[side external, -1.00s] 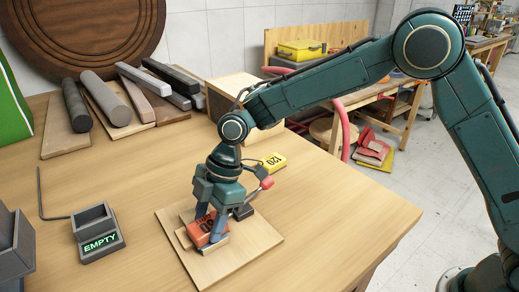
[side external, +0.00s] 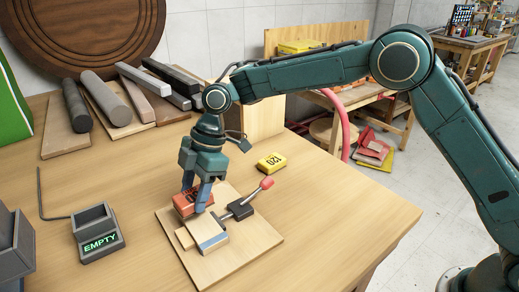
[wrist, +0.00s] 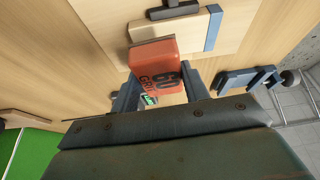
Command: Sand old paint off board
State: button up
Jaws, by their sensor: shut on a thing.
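My gripper (side external: 196,193) is shut on an orange sanding block (side external: 186,205), marked 60 GRIT in the wrist view (wrist: 157,68). The block looks raised over the left end of a small pale board (side external: 200,226); I cannot tell for sure whether it touches. The board has a blue painted strip (side external: 213,241) at its near end, also seen in the wrist view (wrist: 213,28). A dark toggle clamp (side external: 240,210) with a red-tipped handle sits against the board. Both rest on a larger wooden base (side external: 235,263). A yellow block marked 120 (side external: 272,162) lies behind.
A grey holder labelled EMPTY (side external: 98,242) and grey bins (side external: 14,240) stand at left. A thin bent rod (side external: 40,192) lies near them. Cylinders and bars (side external: 110,98) lie at the back. A wooden box (side external: 262,117) stands behind my gripper. The table's right side is clear.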

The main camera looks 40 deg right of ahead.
jog(key=shift+r, duration=2.25)
